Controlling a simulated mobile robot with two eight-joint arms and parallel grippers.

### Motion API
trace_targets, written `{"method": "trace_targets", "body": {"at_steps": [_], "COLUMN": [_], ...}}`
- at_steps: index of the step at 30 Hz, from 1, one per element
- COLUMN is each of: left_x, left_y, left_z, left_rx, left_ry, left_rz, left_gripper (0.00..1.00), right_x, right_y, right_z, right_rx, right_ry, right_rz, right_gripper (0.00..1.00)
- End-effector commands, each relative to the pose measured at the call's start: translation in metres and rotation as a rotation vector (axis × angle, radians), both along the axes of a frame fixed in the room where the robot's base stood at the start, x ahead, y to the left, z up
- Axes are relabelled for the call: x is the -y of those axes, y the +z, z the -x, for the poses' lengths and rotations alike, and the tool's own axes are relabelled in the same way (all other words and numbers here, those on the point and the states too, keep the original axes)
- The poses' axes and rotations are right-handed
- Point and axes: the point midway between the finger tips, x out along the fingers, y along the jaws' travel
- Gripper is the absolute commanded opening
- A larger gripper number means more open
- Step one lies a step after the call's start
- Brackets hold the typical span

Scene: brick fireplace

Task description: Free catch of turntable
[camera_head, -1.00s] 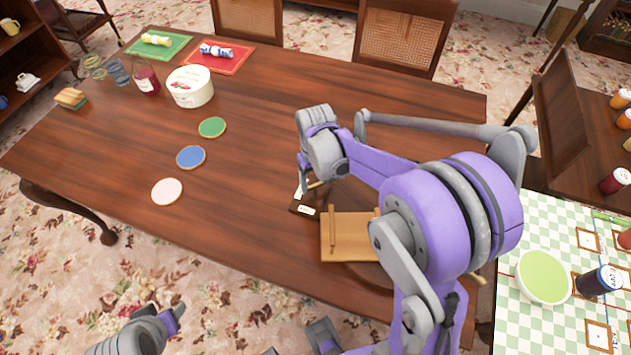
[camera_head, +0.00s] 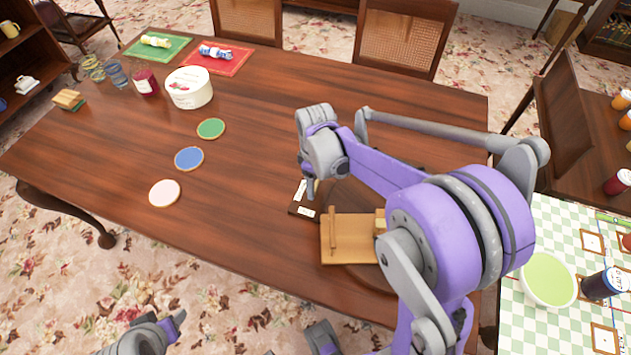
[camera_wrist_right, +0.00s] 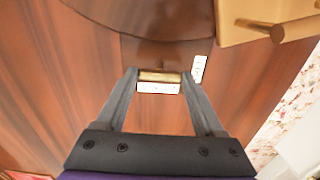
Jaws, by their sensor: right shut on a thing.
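The turntable is a round dark wooden disc (camera_head: 352,281) on the table, mostly hidden under my right arm; its edge also crosses the top of the right wrist view (camera_wrist_right: 150,14). A dark block (camera_head: 299,209) with white labels sits at its rim. The catch, a small brass-coloured bar (camera_wrist_right: 160,76), is on this block beside a white label. My right gripper (camera_head: 312,192) points down at the block and is shut on the catch, one finger at each end. My left gripper (camera_head: 172,326) is partly in view at the bottom left; its jaws are unclear.
A light wooden stand (camera_head: 347,240) with pegs is on the turntable, close right of my right gripper. Green, blue and pink coasters (camera_head: 189,158) lie left on the table (camera_head: 250,225). A white tub (camera_head: 189,88) stands at the back left. The table's middle is clear.

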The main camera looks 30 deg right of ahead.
Motion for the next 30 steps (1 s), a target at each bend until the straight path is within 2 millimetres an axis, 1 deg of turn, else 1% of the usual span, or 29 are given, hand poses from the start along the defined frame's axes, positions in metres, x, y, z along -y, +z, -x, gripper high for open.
{"method": "trace_targets", "body": {"at_steps": [6,18,19,23,24,30], "left_x": [0.0000,0.0000,0.0000,0.0000,0.0000,0.0000], "left_y": [-0.0005,-0.0005,-0.0005,-0.0006,-0.0006,-0.0005], "left_z": [0.0001,0.0001,0.0001,0.0001,0.0001,0.0001], "left_rx": [0.000,0.000,0.000,0.000,0.000,0.000], "left_ry": [0.000,0.000,0.000,0.000,0.000,0.000], "left_rz": [0.000,0.000,0.000,0.000,0.000,0.000], "left_gripper": [0.55,0.55,0.55,0.55,0.55,0.55], "right_x": [0.0003,0.0004,0.0004,0.0002,0.0002,0.0001], "right_y": [0.0005,0.0005,0.0005,0.0004,0.0003,0.0008], "right_z": [-0.0004,-0.0003,-0.0003,-0.0002,-0.0002,-0.0001], "right_rx": [0.001,0.001,0.001,0.001,0.001,0.000], "right_ry": [0.035,0.040,0.040,0.039,0.039,0.038], "right_rz": [0.001,0.001,0.001,0.001,0.001,0.000], "right_gripper": [0.14,0.14,0.75,0.99,1.00,1.00]}}
